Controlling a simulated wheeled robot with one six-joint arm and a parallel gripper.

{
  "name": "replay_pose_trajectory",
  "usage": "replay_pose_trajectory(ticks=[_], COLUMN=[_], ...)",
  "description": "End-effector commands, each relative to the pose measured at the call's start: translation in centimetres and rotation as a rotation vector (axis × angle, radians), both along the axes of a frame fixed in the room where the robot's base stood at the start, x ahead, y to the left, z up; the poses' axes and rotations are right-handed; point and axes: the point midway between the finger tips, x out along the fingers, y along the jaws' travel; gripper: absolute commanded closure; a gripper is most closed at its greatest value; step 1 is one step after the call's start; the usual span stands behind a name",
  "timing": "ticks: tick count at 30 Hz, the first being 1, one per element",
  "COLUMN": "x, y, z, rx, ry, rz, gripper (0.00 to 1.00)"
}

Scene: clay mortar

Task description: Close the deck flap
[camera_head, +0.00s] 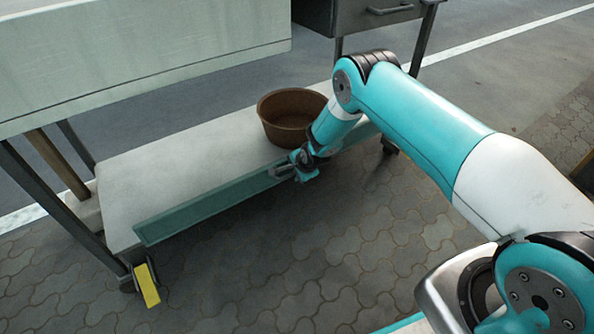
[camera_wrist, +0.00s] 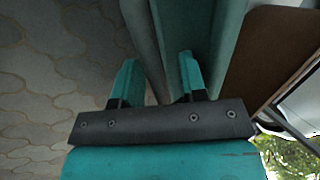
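The deck flap (camera_head: 210,206) is a long green strip along the front edge of the low pale deck (camera_head: 190,165). It is tilted outward, with its face showing. In the wrist view the flap (camera_wrist: 180,25) runs up from between and behind the fingers. My gripper (camera_head: 287,170) is at the flap's right part, close to its upper edge. In the wrist view my gripper (camera_wrist: 158,62) has its two teal fingers apart, with the flap's edge reaching into the gap. Whether either finger touches it cannot be told.
A brown round bowl (camera_head: 291,117) stands on the deck just behind my wrist. A pale panel (camera_head: 130,45) overhangs the deck at upper left. A yellow tab (camera_head: 147,285) is at the deck's front left corner. The paving (camera_head: 260,270) in front is clear.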

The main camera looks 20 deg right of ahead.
Motion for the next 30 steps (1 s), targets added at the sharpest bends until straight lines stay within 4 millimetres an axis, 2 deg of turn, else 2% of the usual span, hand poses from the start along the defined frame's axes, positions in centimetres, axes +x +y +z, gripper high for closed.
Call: replay_pose_trajectory(ticks=[4,7,21,24,30], x=[-0.3,-1.0,-6.9,-7.9,-8.9], y=[0.0,-0.2,-1.7,-2.0,-2.2], z=[0.7,2.0,11.8,13.2,14.6], rx=[0.001,0.001,0.001,0.0,0.0], ry=[0.001,0.001,0.0,-0.001,-0.001], rz=[0.001,0.0,-0.001,-0.001,-0.001], gripper=[0.61,0.61,0.61,0.61,0.61])
